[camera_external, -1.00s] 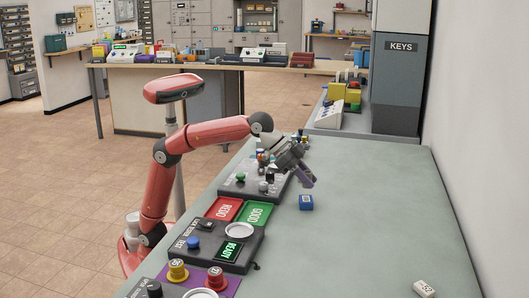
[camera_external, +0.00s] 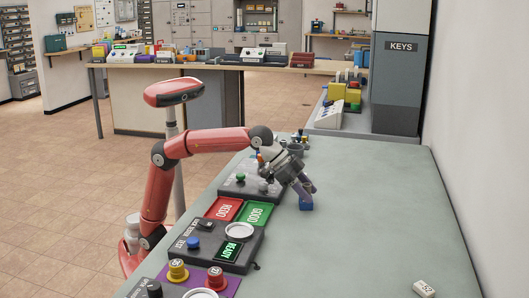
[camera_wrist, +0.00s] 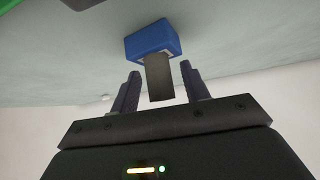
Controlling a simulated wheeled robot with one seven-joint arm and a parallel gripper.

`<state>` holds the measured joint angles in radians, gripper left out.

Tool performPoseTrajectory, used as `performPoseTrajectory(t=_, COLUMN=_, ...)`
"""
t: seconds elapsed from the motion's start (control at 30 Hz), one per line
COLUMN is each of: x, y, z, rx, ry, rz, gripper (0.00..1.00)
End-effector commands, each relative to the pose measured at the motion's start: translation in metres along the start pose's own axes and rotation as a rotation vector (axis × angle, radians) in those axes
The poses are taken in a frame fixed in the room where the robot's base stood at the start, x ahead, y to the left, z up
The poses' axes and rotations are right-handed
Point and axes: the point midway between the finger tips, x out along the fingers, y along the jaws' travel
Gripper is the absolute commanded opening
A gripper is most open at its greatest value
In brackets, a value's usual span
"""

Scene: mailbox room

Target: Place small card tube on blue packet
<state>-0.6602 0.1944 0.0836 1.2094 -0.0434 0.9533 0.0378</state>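The blue packet (camera_external: 306,207) lies on the grey-green table, directly below my gripper (camera_external: 303,188). In the wrist view the blue packet (camera_wrist: 152,38) is just beyond my fingertips. A short grey-brown tube (camera_wrist: 158,78), which looks like the small card tube, extends from the packet toward my palm and seems to meet its face. The tube is between my two dark fingers, with a visible gap on each side, so my gripper (camera_wrist: 161,70) looks open around it. In the external view my fingers hide the tube.
Left of the packet are the green GOOD tray (camera_external: 257,214), the red tray (camera_external: 225,208) and a dark console with a READY screen (camera_external: 229,251). A white block marked 25 (camera_external: 424,289) lies at the near right. The table right of the packet is clear.

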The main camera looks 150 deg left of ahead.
Motion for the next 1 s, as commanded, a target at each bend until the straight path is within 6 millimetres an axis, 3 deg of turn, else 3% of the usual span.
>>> performPoseTrajectory(t=0.27, x=-0.006, y=0.000, z=-0.004, rx=0.000, ry=0.002, rz=0.000, gripper=0.46)
performPoseTrajectory(t=0.7, x=-0.092, y=0.000, z=-0.004, rx=0.000, ry=0.004, rz=0.001, gripper=0.46)
performPoseTrajectory(t=1.0, x=-0.121, y=0.000, z=-0.002, rx=-0.001, ry=0.000, rz=0.000, gripper=0.46)
